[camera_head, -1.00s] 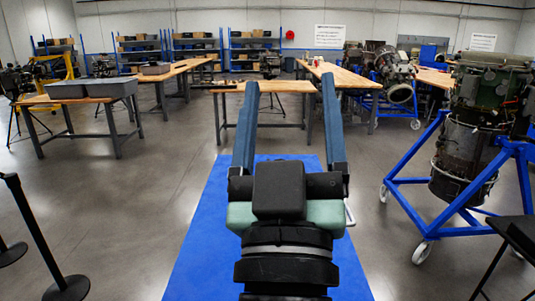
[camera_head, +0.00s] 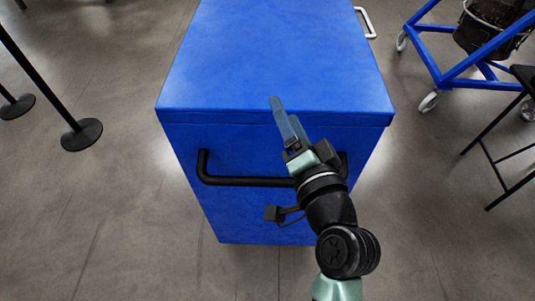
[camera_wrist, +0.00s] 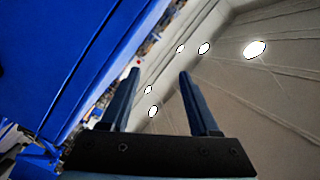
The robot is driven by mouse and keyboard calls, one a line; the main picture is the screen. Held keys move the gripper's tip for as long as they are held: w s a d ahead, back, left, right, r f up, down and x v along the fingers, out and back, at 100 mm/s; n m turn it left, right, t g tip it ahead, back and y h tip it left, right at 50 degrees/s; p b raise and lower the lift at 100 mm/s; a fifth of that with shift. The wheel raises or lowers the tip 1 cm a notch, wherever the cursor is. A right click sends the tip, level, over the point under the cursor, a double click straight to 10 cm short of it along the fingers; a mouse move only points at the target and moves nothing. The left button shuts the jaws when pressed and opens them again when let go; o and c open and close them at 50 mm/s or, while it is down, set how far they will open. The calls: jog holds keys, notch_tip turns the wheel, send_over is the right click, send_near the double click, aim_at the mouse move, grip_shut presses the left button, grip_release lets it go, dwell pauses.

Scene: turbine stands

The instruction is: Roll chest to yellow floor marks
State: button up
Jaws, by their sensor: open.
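The blue chest (camera_head: 275,60) stands on the grey floor straight ahead in the head view, its lid shut. A black bar handle (camera_head: 240,181) runs across its near face, with its right part behind my arm. My gripper (camera_head: 286,114) is open and empty at the right half of the near face, its fingers pointing up in front of the lid edge. In the wrist view the two fingers (camera_wrist: 159,72) stand apart with nothing between them, and the blue chest (camera_wrist: 60,60) fills the upper left. No yellow floor marks are in view.
A black post base (camera_head: 82,134) stands on the floor at the left. A blue wheeled stand (camera_head: 440,70) and a black folding stand (camera_head: 490,140) are at the right. A white handle (camera_head: 366,22) juts from the chest's far right side. Floor beside the chest is clear.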

jog(key=s+d+f+m+g+y+b, duration=0.1)
jog(key=s+f+m+b, duration=0.2)
jog(key=f, duration=0.7)
jog(key=s+f+m+g+b, duration=0.1)
jog(key=s+f+m, duration=0.35)
jog(key=f, duration=0.65)
jog(key=p+x, duration=0.1)
jog(key=x, duration=1.1)
jog(key=shift+r+n, duration=0.35)
jog(key=shift+n, duration=0.1)
jog(key=shift+w+a, duration=0.1)
jog(key=shift+c, duration=0.4)
grip_shut()
